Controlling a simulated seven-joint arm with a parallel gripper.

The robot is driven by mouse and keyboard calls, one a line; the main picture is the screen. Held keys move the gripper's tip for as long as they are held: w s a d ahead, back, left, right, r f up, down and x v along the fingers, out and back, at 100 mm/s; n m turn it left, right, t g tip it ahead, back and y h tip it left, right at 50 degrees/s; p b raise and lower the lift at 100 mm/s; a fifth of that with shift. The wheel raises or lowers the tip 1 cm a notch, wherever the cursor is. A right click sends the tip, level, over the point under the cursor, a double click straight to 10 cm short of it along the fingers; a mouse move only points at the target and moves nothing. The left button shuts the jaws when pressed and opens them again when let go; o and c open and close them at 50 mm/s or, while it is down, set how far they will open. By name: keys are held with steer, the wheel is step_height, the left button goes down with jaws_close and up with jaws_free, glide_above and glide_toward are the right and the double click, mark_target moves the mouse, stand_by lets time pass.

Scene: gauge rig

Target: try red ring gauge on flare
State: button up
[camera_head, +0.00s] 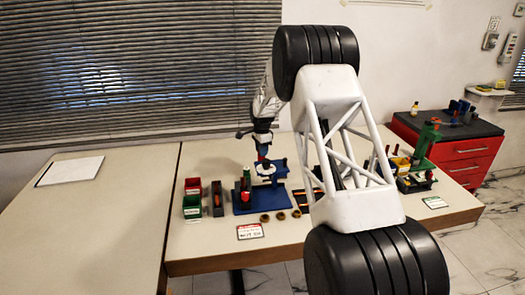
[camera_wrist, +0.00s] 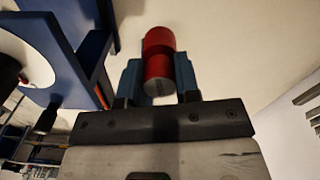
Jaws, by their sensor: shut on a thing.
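My gripper (camera_wrist: 159,80) is shut on a red cylindrical piece (camera_wrist: 158,45) with a grey end face. The piece sits between the two blue fingers, in the air. I cannot tell from this angle whether it is the ring gauge. In the head view my gripper (camera_head: 262,152) is small, above the blue rig (camera_head: 250,206). A white disc (camera_wrist: 30,55) on a blue frame (camera_wrist: 85,55) is at the left of the wrist view, apart from the held piece. A red piece (camera_head: 245,196) stands on the rig's left part. I cannot pick out the flare.
Left of the rig stand a red bin (camera_head: 193,185), a green bin (camera_head: 193,211) and a grey bin (camera_head: 217,199). Brass rings (camera_head: 281,216) lie in front. A green stand (camera_head: 427,145) is at the right. My arm hides the table's middle right. The left table is mostly clear.

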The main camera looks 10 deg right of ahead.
steer(key=w+a+f+n, duration=0.2)
steer(key=w+n, duration=0.3)
steer(key=n, duration=0.6)
steer(key=s+a+r+m, duration=0.4)
steer(key=s+m, duration=0.3)
steer(key=s, duration=0.2)
steer(key=s+a+r+m, duration=0.4)
steer(key=s+m, duration=0.3)
steer(key=s, duration=0.3)
steer(key=shift+a+r, duration=0.15)
steer(key=shift+r, duration=0.25)
steer(key=shift+f, duration=1.05)
steer(key=shift+f, duration=1.1)
steer(key=shift+f, duration=0.3)
stand_by(2.2)
